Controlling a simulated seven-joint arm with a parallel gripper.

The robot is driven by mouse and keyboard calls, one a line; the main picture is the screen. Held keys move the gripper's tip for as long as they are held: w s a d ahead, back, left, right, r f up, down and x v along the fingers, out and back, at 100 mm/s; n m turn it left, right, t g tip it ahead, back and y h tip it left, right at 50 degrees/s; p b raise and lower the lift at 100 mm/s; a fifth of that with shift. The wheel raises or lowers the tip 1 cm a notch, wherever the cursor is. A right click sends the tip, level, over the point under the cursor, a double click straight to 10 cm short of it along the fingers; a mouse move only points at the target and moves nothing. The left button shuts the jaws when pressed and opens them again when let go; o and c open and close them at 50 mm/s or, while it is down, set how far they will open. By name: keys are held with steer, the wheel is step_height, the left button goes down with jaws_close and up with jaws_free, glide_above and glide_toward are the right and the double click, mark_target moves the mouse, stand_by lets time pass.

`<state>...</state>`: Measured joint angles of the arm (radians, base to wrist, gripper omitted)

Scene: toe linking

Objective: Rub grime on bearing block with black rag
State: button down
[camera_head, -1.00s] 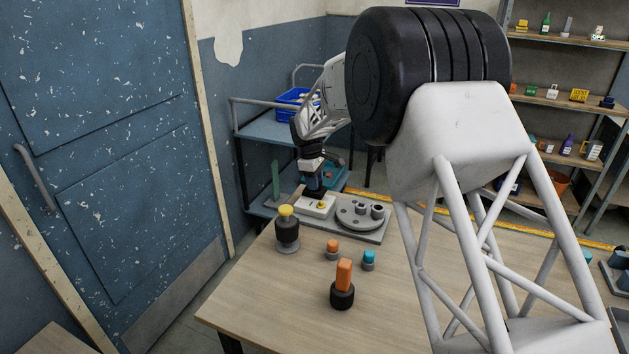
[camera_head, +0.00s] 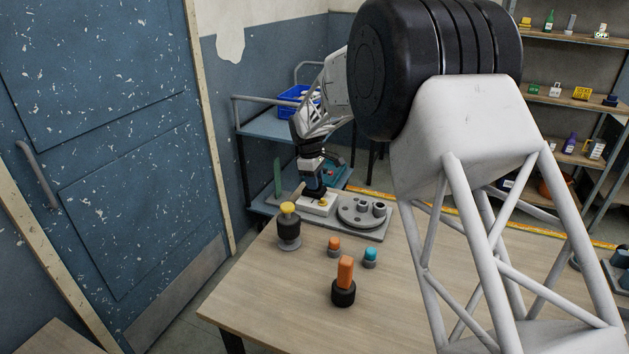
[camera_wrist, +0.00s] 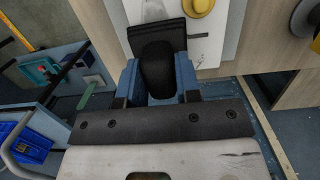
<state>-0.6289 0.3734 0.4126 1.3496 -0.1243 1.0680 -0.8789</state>
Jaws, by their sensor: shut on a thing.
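My gripper (camera_head: 316,190) points down at the far left part of the table. In the wrist view its blue fingers (camera_wrist: 158,82) are shut on the black rag (camera_wrist: 157,65), a dark bundle whose wide flat part lies beyond the fingertips. The rag is at the pale block (camera_head: 325,208), which I take for the bearing block; it carries a yellow knob (camera_wrist: 200,7). The rag appears to touch the block's top, but exact contact is hard to tell. Grime cannot be clearly made out; the rag and gripper hide part of the block.
A grey round fixture (camera_head: 362,211) stands right of the block. A black, yellow-topped piece (camera_head: 288,228), an orange-handled tool (camera_head: 344,281) and small orange (camera_head: 334,246) and blue-topped (camera_head: 370,257) pieces stand nearer. A blue cart (camera_head: 270,127) is behind. The front tabletop is mostly clear.

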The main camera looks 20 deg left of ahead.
steer(key=shift+s+f, duration=0.1)
steer(key=shift+s, duration=0.5)
steer(key=shift+s+f, duration=0.2)
steer(key=shift+s, duration=0.05)
steer(key=shift+f, duration=0.1)
steer(key=shift+d, duration=0.1)
steer(key=shift+w+d, duration=0.1)
steer(key=shift+w, duration=0.75)
